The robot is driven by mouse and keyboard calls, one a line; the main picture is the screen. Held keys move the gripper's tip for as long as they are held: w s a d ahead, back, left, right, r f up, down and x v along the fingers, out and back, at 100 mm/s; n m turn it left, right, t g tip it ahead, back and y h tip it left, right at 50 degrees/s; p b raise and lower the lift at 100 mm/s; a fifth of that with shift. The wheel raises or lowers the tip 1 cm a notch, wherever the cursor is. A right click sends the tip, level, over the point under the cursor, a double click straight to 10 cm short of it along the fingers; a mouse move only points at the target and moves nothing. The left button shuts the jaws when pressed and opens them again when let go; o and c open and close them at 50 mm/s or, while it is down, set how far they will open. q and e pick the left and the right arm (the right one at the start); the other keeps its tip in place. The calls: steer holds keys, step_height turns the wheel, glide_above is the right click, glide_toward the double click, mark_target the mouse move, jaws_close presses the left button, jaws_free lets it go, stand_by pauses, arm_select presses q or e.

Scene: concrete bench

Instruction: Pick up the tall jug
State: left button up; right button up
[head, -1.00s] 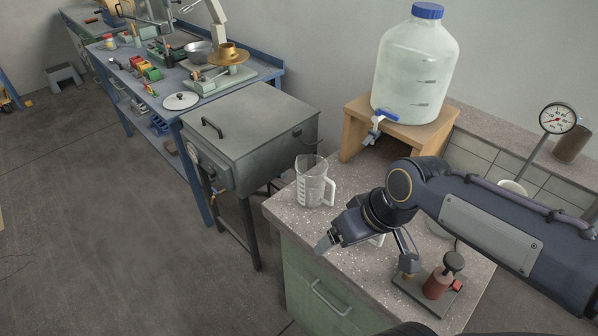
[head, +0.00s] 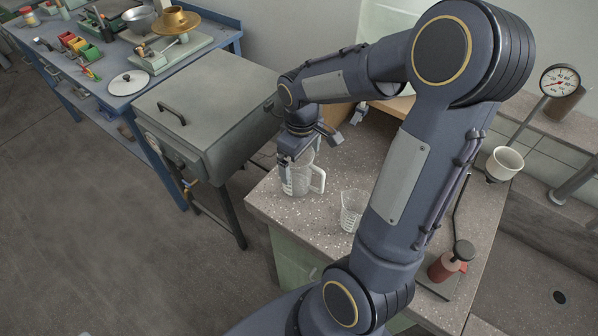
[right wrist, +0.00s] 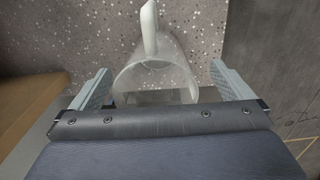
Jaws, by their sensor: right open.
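The tall jug (head: 298,184) is clear, with a white handle on its right side in the head view. It stands upright on the speckled counter near its left end. My right gripper (head: 293,161) is over the jug, pointing down, and partly hides its top. In the right wrist view, the open fingers of the right gripper (right wrist: 163,86) are on either side of the jug's rim (right wrist: 128,76), with gaps visible. The handle (right wrist: 150,28) points away from the palm there. My left gripper is not in view.
A smaller clear beaker (head: 353,211) stands right of the jug. The large water bottle (head: 385,35) is behind my arm. A grey metal box (head: 210,97) stands left of the counter.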

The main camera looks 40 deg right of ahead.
steer(key=f, duration=0.3)
steer(key=w+f, duration=0.1)
steer(key=f, duration=0.1)
steer(key=shift+d+f, duration=0.15)
steer(key=shift+d, duration=0.05)
steer(key=shift+c, duration=0.3)
steer(key=c, duration=1)
